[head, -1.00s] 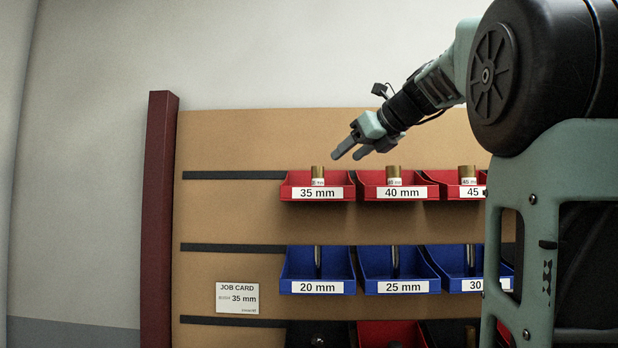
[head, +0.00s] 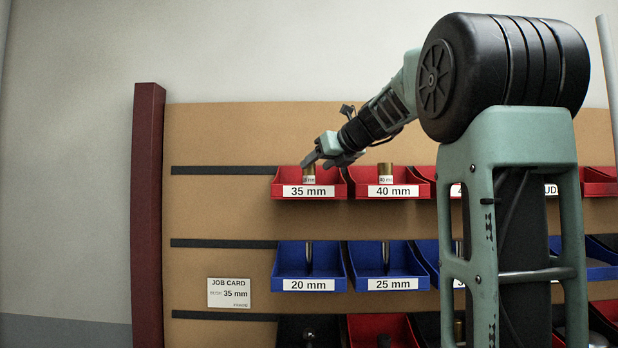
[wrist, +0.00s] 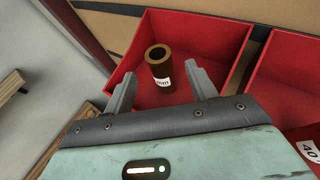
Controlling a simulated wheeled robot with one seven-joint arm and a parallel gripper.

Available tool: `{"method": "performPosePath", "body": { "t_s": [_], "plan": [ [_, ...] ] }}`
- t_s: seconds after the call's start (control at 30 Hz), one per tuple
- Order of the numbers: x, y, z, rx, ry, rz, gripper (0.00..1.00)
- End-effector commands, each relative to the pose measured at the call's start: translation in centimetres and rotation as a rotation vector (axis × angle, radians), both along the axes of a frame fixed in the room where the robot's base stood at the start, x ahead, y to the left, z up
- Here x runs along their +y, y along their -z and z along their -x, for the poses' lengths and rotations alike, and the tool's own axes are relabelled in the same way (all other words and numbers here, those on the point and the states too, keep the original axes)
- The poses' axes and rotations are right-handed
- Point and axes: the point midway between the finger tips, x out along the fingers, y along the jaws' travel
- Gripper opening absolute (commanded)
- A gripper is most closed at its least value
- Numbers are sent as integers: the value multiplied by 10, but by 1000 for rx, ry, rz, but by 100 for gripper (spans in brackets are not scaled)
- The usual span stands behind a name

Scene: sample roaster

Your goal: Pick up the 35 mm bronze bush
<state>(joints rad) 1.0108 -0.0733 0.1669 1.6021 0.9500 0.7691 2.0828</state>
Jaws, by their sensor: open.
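The 35 mm bronze bush (head: 309,173) stands upright in the red bin (head: 333,190) labelled 35 mm, at the left end of the top row. In the wrist view the bush (wrist: 159,66) is a hollow bronze cylinder with a white label, inside the red bin (wrist: 213,45). My gripper (head: 318,162) is at the top of this bin. In the wrist view my gripper (wrist: 160,88) is open, with its fingers apart on either side of the bush and slightly nearer the camera. I cannot tell whether either finger touches it.
A red 40 mm bin (head: 412,190) with a similar bush (head: 385,173) stands just to the right. Blue bins (head: 311,271) hang in the row below. A job card (head: 229,293) reading 35 mm is on the board. A dark red post (head: 147,210) stands left.

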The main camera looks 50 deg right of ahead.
Motion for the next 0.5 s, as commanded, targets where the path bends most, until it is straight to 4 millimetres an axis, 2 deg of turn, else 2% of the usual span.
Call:
{"method": "performPosePath", "body": {
  "t_s": [0.17, 0.23, 0.5],
  "plan": [
    [-6, -1, -27, 2, -2, -4, 57],
    [-8, 5, -35, 2, -2, -4, 57],
    [-9, 11, -45, 1, -1, -1, 57]
  ]
}}
